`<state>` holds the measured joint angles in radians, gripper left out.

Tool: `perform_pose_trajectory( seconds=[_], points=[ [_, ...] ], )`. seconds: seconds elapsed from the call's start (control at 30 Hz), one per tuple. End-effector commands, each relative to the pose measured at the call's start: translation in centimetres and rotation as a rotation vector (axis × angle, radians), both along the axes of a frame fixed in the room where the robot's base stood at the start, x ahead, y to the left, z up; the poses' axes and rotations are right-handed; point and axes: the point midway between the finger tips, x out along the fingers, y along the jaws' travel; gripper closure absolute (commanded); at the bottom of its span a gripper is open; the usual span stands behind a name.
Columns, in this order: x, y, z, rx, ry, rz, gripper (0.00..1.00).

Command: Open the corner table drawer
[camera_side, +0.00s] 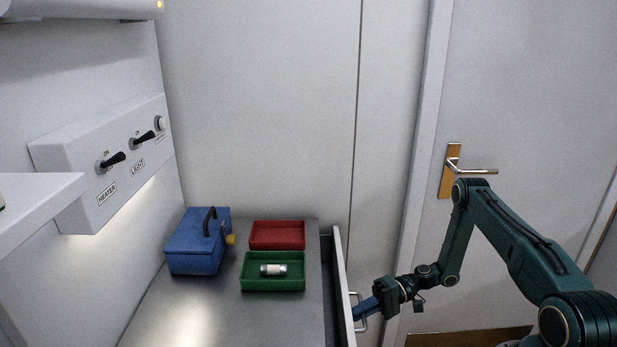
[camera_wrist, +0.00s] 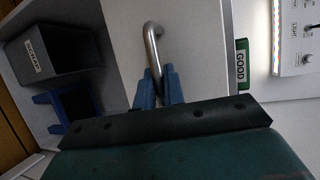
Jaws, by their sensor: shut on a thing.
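The corner table (camera_side: 190,318) has a metal top. Its drawer (camera_side: 343,285) is at the right side and stands partly out, with a dark gap between its pale front and the table edge. The drawer's metal bar handle (camera_side: 361,325) is on the outer face; it also shows in the wrist view (camera_wrist: 151,40). My gripper (camera_side: 358,313) reaches in from the right, and its blue fingers are shut on the handle. In the wrist view the fingers (camera_wrist: 157,84) close around one part of the handle. The drawer's inside is mostly hidden.
On the table are a blue toolbox (camera_side: 197,245), a red tray (camera_side: 277,236) and a green tray (camera_side: 272,285) holding a small cylinder (camera_side: 273,270). A switch panel (camera_side: 110,155) hangs on the left wall. A door handle (camera_side: 470,170) is behind my arm. The wrist view shows a dark bin (camera_wrist: 65,50).

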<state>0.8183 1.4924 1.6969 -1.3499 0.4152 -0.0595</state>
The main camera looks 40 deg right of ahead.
Motion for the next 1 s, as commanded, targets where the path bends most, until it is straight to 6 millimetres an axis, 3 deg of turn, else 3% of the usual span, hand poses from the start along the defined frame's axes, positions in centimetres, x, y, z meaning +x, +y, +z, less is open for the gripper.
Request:
perform_pose_trajectory(
  seconds=[0.2, 0.5, 1.0],
  points=[
    [-3.4, -3.7, 0.1, -0.001, -0.002, -0.008, 1.00],
    [-6.8, -7.0, 0.0, -0.002, -0.002, -0.004, 1.00],
    [-7.5, -7.8, 0.1, -0.003, -0.004, -0.002, 1.00]
  ],
)
